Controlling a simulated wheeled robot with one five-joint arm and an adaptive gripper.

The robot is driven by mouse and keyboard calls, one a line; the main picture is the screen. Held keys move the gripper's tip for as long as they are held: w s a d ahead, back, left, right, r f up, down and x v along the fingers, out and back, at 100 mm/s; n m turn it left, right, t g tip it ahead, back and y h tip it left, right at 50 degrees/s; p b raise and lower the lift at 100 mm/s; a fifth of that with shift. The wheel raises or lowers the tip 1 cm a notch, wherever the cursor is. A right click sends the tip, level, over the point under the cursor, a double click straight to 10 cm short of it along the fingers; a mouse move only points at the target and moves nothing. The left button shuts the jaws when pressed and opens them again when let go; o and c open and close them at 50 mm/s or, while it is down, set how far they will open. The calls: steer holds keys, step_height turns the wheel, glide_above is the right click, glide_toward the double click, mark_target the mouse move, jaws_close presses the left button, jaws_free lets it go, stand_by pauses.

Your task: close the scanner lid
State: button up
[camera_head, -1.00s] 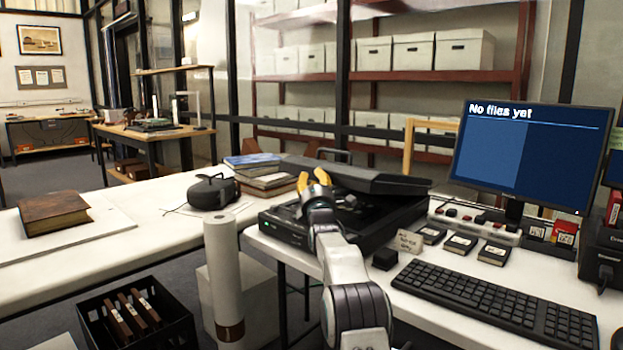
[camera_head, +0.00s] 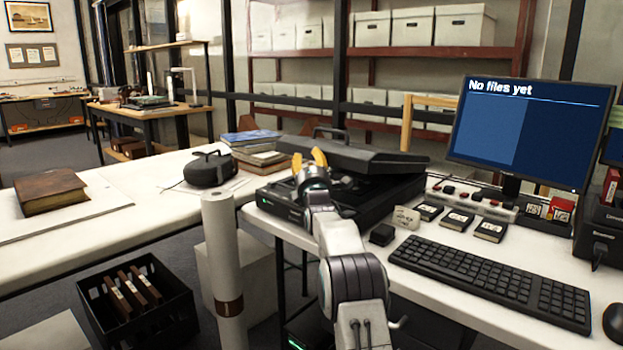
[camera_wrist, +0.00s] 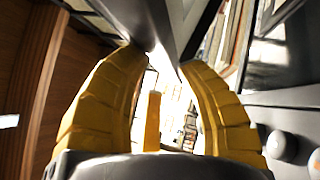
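The scanner is a flat black unit (camera_head: 385,194) on the white desk, left of the keyboard. Its dark lid (camera_head: 375,160), with a handle (camera_head: 329,131) behind its top edge, slants above the bed, raised with a dark gap below. My gripper (camera_head: 309,158) is at the lid's left part, over the scanner; its yellow fingertips overlap the lid in the head view. In the wrist view, my two yellow fingers (camera_wrist: 163,60) stand apart, with a dark panel edge showing between and beyond their tips. I cannot tell whether they touch the lid.
A monitor (camera_head: 530,133) reading "No files yet", a keyboard (camera_head: 490,285) and small black labelled boxes (camera_head: 458,219) stand right of the scanner. A black headset-like object (camera_head: 210,169) and stacked books (camera_head: 255,150) are at left. A white roll (camera_head: 222,265) stands upright in front.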

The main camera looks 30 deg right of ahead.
steer(key=s, duration=0.1)
steer(key=s+f, duration=0.1)
steer(key=s, duration=0.1)
steer(key=shift+s+d+f, duration=0.1)
steer(key=shift+d+f, duration=0.1)
steer(key=shift+d, duration=0.2)
steer(key=shift+s+a+f, duration=0.2)
steer(key=shift+s+a, duration=0.6)
steer(key=shift+s, duration=0.35)
steer(key=shift+s+a+f, duration=0.25)
steer(key=shift+s+a, duration=0.5)
steer(key=shift+s, duration=0.4)
steer(key=shift+s+a+f, duration=0.2)
steer(key=shift+s+a, duration=0.6)
steer(key=shift+s, duration=0.35)
